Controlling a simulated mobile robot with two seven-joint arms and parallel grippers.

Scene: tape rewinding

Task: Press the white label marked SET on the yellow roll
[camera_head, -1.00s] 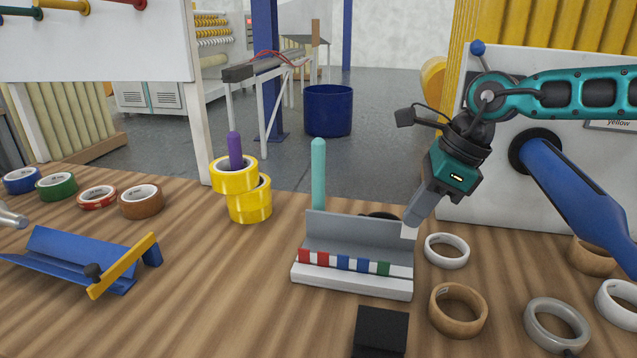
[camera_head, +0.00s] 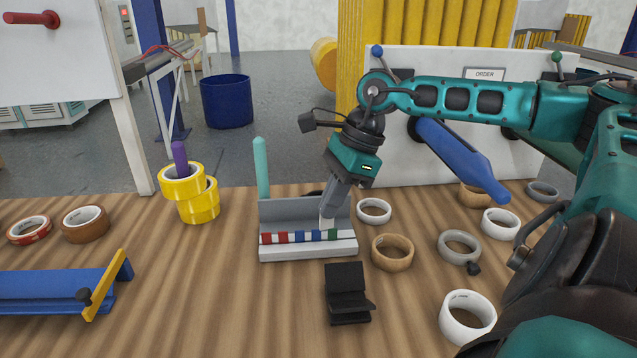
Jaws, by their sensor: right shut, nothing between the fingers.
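Two yellow tape rolls are stacked off-centre by a purple peg, the upper roll (camera_head: 182,187) tilted over the lower roll (camera_head: 199,207), at the left middle of the table. I cannot make out a SET label on either. My right gripper (camera_head: 328,213) is shut and points down at the right end of the grey tray (camera_head: 290,214), well to the right of the yellow rolls. A small white piece (camera_head: 326,225) shows right at its fingertips; no lettering on it is readable, and I cannot tell whether they touch. My left gripper is not in view.
A teal peg (camera_head: 261,168) stands behind the tray. A black stand (camera_head: 347,292) is in front of it. Brown (camera_head: 392,252), white (camera_head: 374,211) and grey (camera_head: 459,246) rolls lie to the right. A blue holder with a yellow bar (camera_head: 103,285) is at left. The front-left middle table is clear.

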